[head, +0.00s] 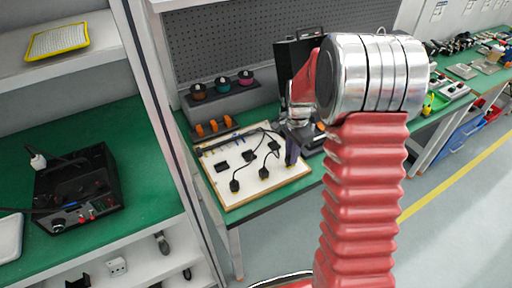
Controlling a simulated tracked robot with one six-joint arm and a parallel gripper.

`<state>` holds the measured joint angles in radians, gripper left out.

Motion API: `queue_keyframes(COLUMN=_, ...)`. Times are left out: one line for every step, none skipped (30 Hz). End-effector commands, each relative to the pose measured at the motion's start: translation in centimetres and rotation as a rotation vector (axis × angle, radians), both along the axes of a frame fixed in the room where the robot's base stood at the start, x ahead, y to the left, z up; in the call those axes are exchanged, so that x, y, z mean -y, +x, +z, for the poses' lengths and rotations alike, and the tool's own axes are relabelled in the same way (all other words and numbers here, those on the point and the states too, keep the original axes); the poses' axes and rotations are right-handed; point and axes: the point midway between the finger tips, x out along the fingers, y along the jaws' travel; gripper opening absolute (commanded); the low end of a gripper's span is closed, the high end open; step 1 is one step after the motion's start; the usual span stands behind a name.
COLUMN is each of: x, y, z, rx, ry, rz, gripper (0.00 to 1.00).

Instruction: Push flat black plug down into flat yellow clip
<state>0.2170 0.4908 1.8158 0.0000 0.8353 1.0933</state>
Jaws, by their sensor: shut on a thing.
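Black plugs lie on the board on dark cables: one at the lower left (235,186), one at the lower middle (263,173) and one near my gripper (275,147). A flat yellow clip cannot be made out at this size. Whether the held thing touches a clip cannot be told.
A black block (222,167) lies on the board's left. Orange-handled tools (213,127) and a rack of spools (222,87) stand behind. A black open case (300,52) is behind my arm. A black tester box (78,190) sits on the left green bench.

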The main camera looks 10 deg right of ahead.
Motion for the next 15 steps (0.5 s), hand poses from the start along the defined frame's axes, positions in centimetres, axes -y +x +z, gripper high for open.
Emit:
queue_keyframes(x=0.00, y=0.01, z=0.01, rx=0.000, ry=0.000, rz=0.000, gripper=0.00)
queue_keyframes(x=0.00, y=0.00, z=0.01, rx=0.000, ry=0.000, rz=0.000, gripper=0.00)
queue_keyframes(x=0.00, y=0.00, z=-0.01, rx=0.000, ry=0.000, rz=0.000, gripper=0.00)
queue_keyframes(x=0.00, y=0.00, z=-0.04, rx=0.000, ry=0.000, rz=0.000, gripper=0.00)
queue_keyframes(x=0.00, y=0.00, z=-0.07, rx=0.000, ry=0.000, rz=0.000, gripper=0.00)
queue_keyframes(x=0.00, y=0.00, z=-0.14, rx=0.000, ry=0.000, rz=0.000, gripper=0.00)
queue_keyframes(x=0.00, y=-0.01, z=-0.19, rx=0.000, ry=0.000, rz=0.000, gripper=0.00)
queue_keyframes(x=0.00, y=-0.01, z=-0.25, rx=0.000, ry=0.000, rz=0.000, gripper=0.00)
queue_keyframes(x=0.00, y=-0.01, z=-0.33, rx=-0.001, ry=0.000, rz=0.000, gripper=0.00)
queue_keyframes(x=0.00, y=-0.01, z=-0.38, rx=-0.001, ry=0.000, rz=0.000, gripper=0.00)
queue_keyframes(x=0.00, y=0.00, z=-0.42, rx=-0.001, ry=0.000, rz=0.000, gripper=0.00)
queue_keyframes(x=0.00, y=0.00, z=-0.47, rx=0.000, ry=0.000, rz=0.000, gripper=0.00)
queue_keyframes(x=0.00, y=0.00, z=-0.49, rx=0.000, ry=0.000, rz=0.000, gripper=0.00)
queue_keyframes(x=0.00, y=0.01, z=-0.50, rx=0.000, ry=0.000, rz=0.000, gripper=0.00)
queue_keyframes(x=0.00, y=0.01, z=-0.50, rx=0.000, ry=0.000, rz=0.000, gripper=0.00)
